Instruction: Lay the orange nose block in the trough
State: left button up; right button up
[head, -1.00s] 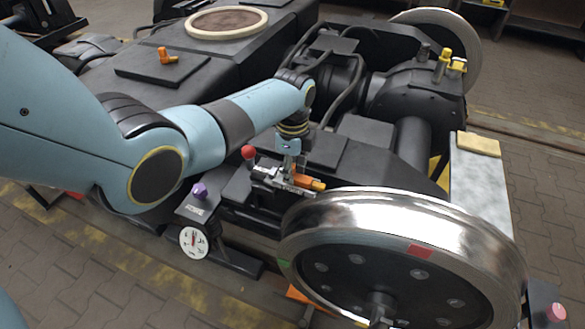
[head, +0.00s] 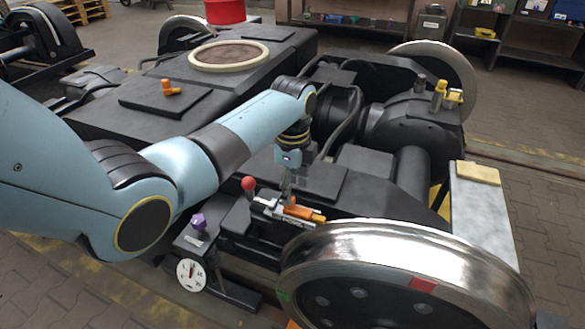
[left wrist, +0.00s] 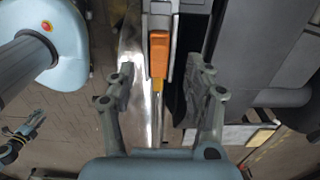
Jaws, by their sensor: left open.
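The orange nose block (head: 297,210) lies in a narrow grey trough (head: 268,207) beside the near wheel. In the left wrist view the orange block (left wrist: 159,53) sits between the trough's pale side walls, with a yellow piece (left wrist: 158,92) in line with its end. My left gripper (head: 287,194) points down just above the block. In the left wrist view its fingers (left wrist: 161,70) are spread wide on both sides of the trough, and nothing is held. Whether the block touches the trough floor is hidden.
The big steel wheel (head: 390,265) stands close in front of the trough. A red ball knob (head: 248,183) rises at the trough's left end. A purple knob (head: 199,221) and a dial (head: 190,274) are to the left. Another orange piece (head: 171,88) lies on a black plate.

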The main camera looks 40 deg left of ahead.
pick_arm(q)
notch_tip(320, 180, up, 6)
jog(key=shift+r, duration=0.25)
jog(key=shift+s+f, duration=0.1)
dwell(0.4)
jog(key=s+f+n, duration=0.5)
jog(key=s+f, duration=0.7)
jog(key=s, duration=0.3)
jog(key=s+f+n, duration=0.5)
jog(key=s+f, duration=0.7)
jog(key=s, duration=0.4)
jog(key=s+f+n, duration=0.5)
jog(key=s+f, duration=0.7)
jog(key=s, duration=0.4)
jog(key=shift+s+f+t+y, duration=0.25)
jog(key=shift+t+y, duration=0.15)
jog(key=shift+a, duration=0.1)
